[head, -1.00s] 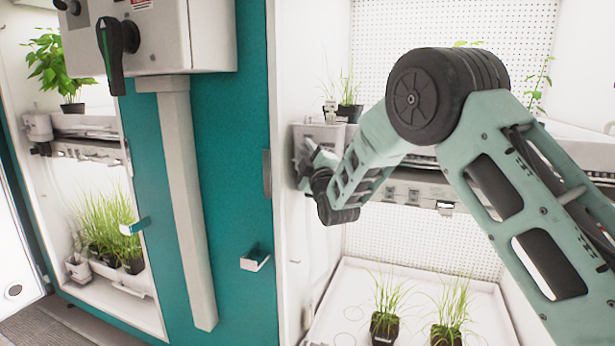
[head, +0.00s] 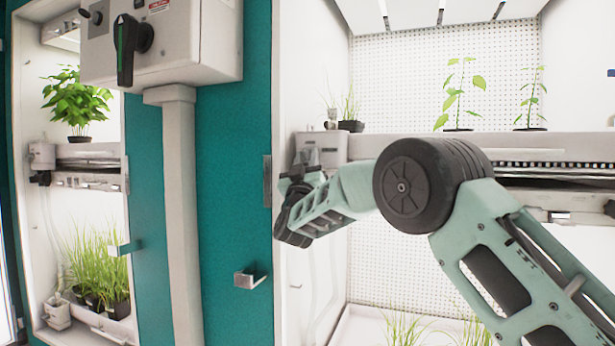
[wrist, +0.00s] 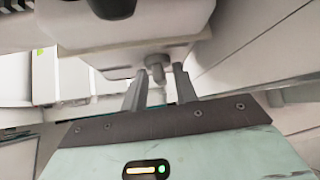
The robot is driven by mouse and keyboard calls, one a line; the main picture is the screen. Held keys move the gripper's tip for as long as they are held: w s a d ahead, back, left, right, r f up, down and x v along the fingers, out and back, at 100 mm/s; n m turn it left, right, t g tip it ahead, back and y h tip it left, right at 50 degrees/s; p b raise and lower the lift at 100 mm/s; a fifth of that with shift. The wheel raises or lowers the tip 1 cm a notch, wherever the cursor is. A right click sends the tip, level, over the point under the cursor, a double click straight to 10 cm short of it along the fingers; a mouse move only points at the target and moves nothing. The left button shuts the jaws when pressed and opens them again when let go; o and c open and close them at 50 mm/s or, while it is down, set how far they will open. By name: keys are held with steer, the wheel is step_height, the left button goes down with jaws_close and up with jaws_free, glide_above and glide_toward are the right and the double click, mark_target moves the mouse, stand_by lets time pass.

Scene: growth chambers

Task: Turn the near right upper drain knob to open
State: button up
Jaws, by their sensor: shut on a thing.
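My gripper (head: 300,172) is at the lower front of the grey drain box (head: 322,148), on the left wall of the right chamber. In the wrist view my gripper (wrist: 160,80) has its two grey fingers on either side of a small grey knob-like fitting (wrist: 156,70) under the pale box (wrist: 125,22). The fingers are shut on this fitting. Its turned angle is hard to read. A rounded black part (wrist: 112,6) shows at the top of the wrist view. In the head view my wrist hides most of the fitting.
A shelf (head: 365,147) with seedlings runs right of the box, behind my arm. Below, grass plants (head: 405,328) stand in the chamber. A teal post with a metal latch (head: 250,279) and a switch box (head: 190,45) are left of the opening.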

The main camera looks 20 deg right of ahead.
steer(key=shift+w+f+m+g+h+b, duration=0.1)
steer(key=shift+m+g+h+b, duration=0.4)
steer(key=shift+m+h, duration=0.75)
steer(key=shift+f+m+g+h+b, duration=0.1)
steer(key=shift+m+g+h+b, duration=0.15)
steer(key=shift+m+g+h, duration=0.65)
steer(key=shift+r+m+h, duration=0.15)
steer(key=shift+m+h, duration=0.3)
steer(key=shift+m, duration=0.5)
steer(key=o, duration=0.6)
steer(key=shift+a, duration=0.1)
steer(key=v, duration=1.7)
steer(key=shift+b, duration=0.3)
steer(key=shift+a, duration=0.1)
